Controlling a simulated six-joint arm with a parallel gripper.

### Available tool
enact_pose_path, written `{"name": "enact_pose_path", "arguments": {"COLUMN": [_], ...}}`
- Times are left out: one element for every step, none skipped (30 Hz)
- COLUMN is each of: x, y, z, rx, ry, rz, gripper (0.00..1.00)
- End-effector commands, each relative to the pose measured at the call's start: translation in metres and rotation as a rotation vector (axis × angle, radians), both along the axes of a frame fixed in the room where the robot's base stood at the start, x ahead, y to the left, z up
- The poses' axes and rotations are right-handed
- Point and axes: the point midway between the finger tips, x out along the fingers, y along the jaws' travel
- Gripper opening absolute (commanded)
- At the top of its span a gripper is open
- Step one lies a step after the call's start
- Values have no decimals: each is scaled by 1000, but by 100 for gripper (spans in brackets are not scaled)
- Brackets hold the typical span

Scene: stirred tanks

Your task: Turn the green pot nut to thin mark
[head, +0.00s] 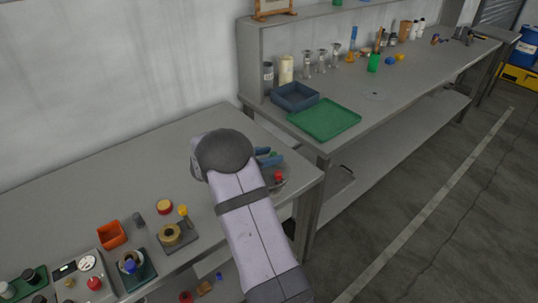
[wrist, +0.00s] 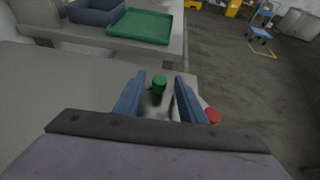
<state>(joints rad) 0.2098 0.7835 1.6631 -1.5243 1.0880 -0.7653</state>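The green pot nut (wrist: 158,84) shows in the wrist view as a small upright green cylinder on a grey base. It stands between and beyond the two blue fingers of my gripper (wrist: 158,82). The fingers are apart, with a gap on both sides of the nut, and nothing is held. In the head view my gripper (head: 269,157) is over the right end of the near bench, and my arm hides much of it. I cannot clearly make out the nut or a thin mark there.
A red knob (wrist: 211,115) is just right of my fingers; it also shows in the head view (head: 278,176). A green tray (head: 325,119) and a blue tray (head: 295,97) sit on the farther bench. An orange box (head: 111,235) and several small devices stand at left.

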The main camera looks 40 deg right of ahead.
Motion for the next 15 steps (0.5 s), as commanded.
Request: {"name": "enact_pose_path", "arguments": {"x": [0, 0, 0, 0, 0, 0, 0, 0, 0, 0, 0, 1, 1, 2, 2], "y": [0, 0, 0, 0, 0, 0, 0, 0, 0, 0, 0, 0, 0, 0, -1], "z": [0, 0, 0, 0, 0, 0, 0, 0, 0, 0, 0, 0, 1, 1, 1], "rx": [0, 0, 0, 0, 0, 0, 0, 0, 0, 0, -1, -1, -2, -3, -4], "ry": [0, 0, 0, 0, 0, 0, 0, 0, -1, -1, -1, -2, -2, -4, -4], "rz": [0, 0, 0, 0, 0, 0, 0, 0, 0, -1, -4, -9, -16, -25, -41], "gripper": [37, 30, 20, 13, 6, 0, 0, 0, 0, 0, 0, 0, 0, 0, 0]}}
